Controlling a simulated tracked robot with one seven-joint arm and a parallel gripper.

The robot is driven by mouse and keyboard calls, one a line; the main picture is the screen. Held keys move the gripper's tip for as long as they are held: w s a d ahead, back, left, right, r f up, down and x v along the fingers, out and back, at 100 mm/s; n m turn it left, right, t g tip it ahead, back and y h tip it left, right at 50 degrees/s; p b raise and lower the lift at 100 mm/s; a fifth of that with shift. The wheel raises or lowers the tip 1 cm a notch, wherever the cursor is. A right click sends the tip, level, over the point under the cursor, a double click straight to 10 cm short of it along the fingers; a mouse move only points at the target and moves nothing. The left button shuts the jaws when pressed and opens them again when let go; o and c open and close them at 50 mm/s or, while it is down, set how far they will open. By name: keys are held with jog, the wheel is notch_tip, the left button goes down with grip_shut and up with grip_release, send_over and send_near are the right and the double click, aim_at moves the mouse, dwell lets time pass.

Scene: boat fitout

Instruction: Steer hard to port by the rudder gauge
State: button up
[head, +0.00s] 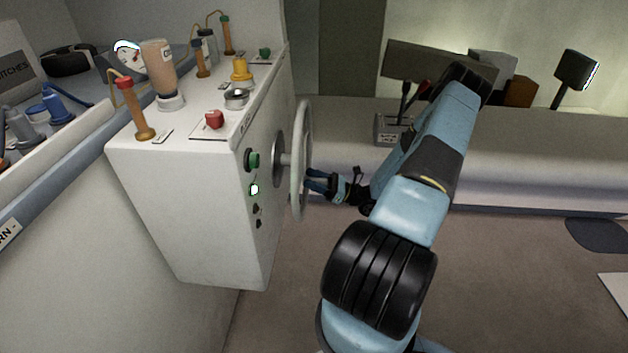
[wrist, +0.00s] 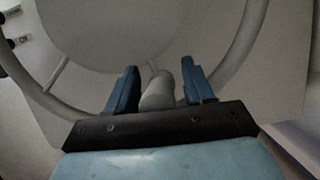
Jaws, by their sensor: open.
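A pale grey steering wheel (head: 301,158) stands upright on the right side of a white console, seen nearly edge-on in the head view. In the wrist view its rim (wrist: 245,45) curves around the picture, with thin spokes and a rounded knob or grip (wrist: 158,92) in front of it. My gripper (head: 311,183) is at the wheel's near face, right of the rim. In the wrist view my gripper (wrist: 161,85) is open, its two blue fingers on either side of the knob. I cannot tell whether they touch it.
The white console (head: 190,215) carries a red button (head: 214,119), a yellow knob (head: 241,69), orange-handled levers (head: 140,115) and a bottle (head: 160,68). A green button (head: 253,160) is on its side, close to the wheel. A long bench (head: 530,160) runs behind my arm. The floor at right is mostly clear.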

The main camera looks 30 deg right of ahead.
jog(key=shift+c, duration=0.4)
grip_shut()
jog(key=shift+d, duration=0.1)
